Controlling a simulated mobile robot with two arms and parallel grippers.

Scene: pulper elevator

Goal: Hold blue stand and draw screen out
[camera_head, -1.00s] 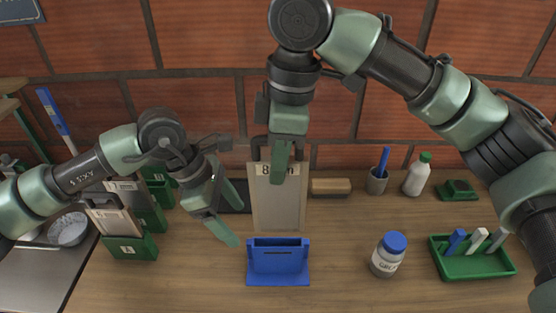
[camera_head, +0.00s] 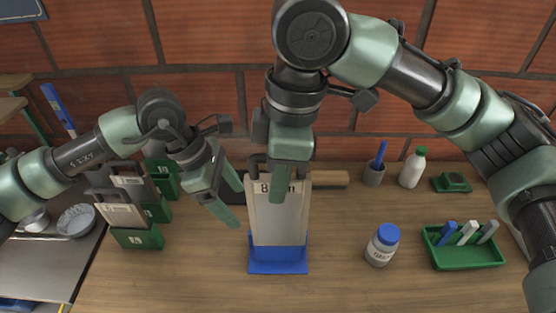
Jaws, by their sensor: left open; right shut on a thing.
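The blue stand (camera_head: 278,263) is on the table in the middle. The screen (camera_head: 278,217), a pale upright panel in a frame with a dark handle at the top and a partly hidden label, rises from it. Its lower end is hidden at the stand's blue front; I cannot tell how deep it sits. My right gripper (camera_head: 288,188) reaches down over the screen's top and is shut on it, hiding part of the handle and label. My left gripper (camera_head: 237,207) is open and empty, left of the screen and above the stand, touching neither.
Green stands (camera_head: 138,237) with other screens are at the left. A wooden-handled brush (camera_head: 330,179) lies behind. A blue-lidded jar (camera_head: 382,246), green tray (camera_head: 468,255), grey cup (camera_head: 374,175) and white bottle (camera_head: 412,169) are at the right. The table front is clear.

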